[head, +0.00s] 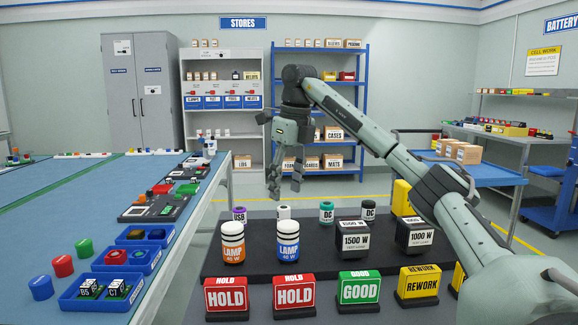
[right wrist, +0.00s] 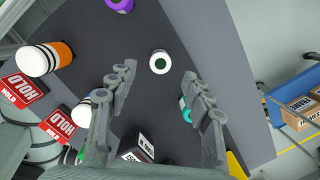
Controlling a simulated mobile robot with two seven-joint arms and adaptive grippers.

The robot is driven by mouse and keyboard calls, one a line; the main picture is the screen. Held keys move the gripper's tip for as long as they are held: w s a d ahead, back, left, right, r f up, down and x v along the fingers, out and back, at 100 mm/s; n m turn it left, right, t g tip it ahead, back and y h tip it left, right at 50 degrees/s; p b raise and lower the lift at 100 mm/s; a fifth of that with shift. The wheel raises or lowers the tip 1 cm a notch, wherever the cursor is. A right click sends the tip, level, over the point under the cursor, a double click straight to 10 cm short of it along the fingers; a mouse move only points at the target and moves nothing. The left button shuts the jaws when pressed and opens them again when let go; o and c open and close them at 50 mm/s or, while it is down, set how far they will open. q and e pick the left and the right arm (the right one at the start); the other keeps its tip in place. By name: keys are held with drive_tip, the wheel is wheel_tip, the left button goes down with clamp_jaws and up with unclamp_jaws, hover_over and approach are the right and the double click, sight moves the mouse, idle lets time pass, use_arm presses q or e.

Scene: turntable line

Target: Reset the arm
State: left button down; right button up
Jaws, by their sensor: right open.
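My right arm (head: 375,130) reaches in from the right in the head view, bent at an elbow high over the dark table. My right gripper (head: 285,188) hangs from it, pointing down, open and empty above the back row of small bottles. In the right wrist view the two fingers (right wrist: 158,82) are spread apart. A white-capped bottle (right wrist: 160,62) shows below and between them, not touched. It stands in the back row in the head view (head: 284,213). My left gripper is in neither view.
The dark table (head: 330,264) holds an orange lamp can (head: 233,244), a blue lamp can (head: 288,242), a 1500 W block (head: 354,240), a 1000 W block (head: 416,237) and HOLD, GOOD and REWORK signs. A blue-topped bench (head: 70,225) with trays stands left. Shelves stand behind.

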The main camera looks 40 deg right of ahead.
drive_tip(key=shift+s+r, duration=0.2)
drive_tip(key=shift+r, duration=1.15)
drive_tip(key=shift+s+r, duration=0.2)
drive_tip(key=shift+r, duration=1.1)
